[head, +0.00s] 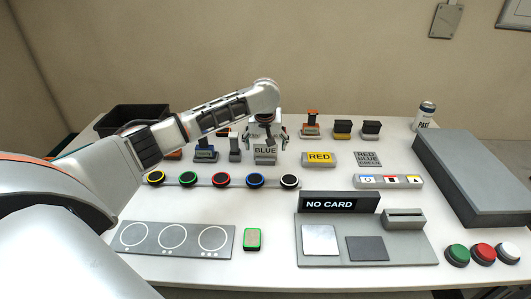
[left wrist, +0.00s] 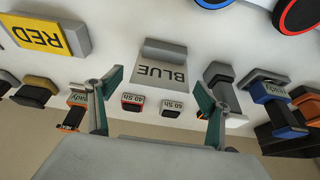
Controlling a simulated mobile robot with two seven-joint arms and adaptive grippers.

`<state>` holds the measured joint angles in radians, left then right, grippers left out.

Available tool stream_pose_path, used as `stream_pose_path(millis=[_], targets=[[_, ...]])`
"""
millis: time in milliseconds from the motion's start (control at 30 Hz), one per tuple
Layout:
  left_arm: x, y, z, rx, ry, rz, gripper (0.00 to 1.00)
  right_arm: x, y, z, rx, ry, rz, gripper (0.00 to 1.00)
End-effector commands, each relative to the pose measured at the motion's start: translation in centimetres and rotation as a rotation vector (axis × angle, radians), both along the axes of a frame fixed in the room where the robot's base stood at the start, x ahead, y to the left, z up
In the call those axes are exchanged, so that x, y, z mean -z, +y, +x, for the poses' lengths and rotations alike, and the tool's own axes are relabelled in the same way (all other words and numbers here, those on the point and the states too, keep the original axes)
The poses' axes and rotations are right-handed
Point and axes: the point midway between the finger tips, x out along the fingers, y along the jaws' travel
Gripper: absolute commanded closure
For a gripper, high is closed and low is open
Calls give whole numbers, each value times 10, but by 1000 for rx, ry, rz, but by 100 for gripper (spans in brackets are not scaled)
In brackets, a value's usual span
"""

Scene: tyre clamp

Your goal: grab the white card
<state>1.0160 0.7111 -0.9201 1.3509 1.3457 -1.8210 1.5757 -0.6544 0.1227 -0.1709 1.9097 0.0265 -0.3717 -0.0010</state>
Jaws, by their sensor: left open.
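A pale, white-looking square that may be the white card (head: 320,239) lies flat on the grey card station (head: 418,256), left of a dark grey square (head: 367,248). My left gripper (head: 266,138) is far behind it, over the sign labelled BLUE (head: 265,152) at the back of the table. In the left wrist view the left gripper (left wrist: 157,82) is open with nothing between its fingers; the BLUE sign (left wrist: 160,68) stands just beyond the fingertips. The pale square is not in the wrist view. My right gripper is not in view.
A NO CARD display (head: 339,203) and a slotted block (head: 404,216) stand on the station. A row of coloured-ring buttons (head: 222,180) lies left of it. Yellow RED sign (head: 319,159), grey box (head: 473,175) and can (head: 425,115) stand behind and right.

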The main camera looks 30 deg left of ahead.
Motion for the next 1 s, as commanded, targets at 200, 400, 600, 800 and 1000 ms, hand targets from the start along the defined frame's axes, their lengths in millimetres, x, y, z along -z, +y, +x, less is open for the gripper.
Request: stream_pose_path(millis=[200, 400, 600, 800, 1000], targets=[[0, 0, 0, 0, 0, 0, 55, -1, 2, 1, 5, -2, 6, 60], [0, 0, 0, 0, 0, 0, 56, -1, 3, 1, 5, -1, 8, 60], [-2, 0, 0, -1, 0, 0, 56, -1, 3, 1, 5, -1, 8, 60], [-16, 0, 0, -1, -2, -1, 56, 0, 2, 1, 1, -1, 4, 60], [-55, 0, 1, 0, -5, -1, 56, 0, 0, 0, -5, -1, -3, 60]])
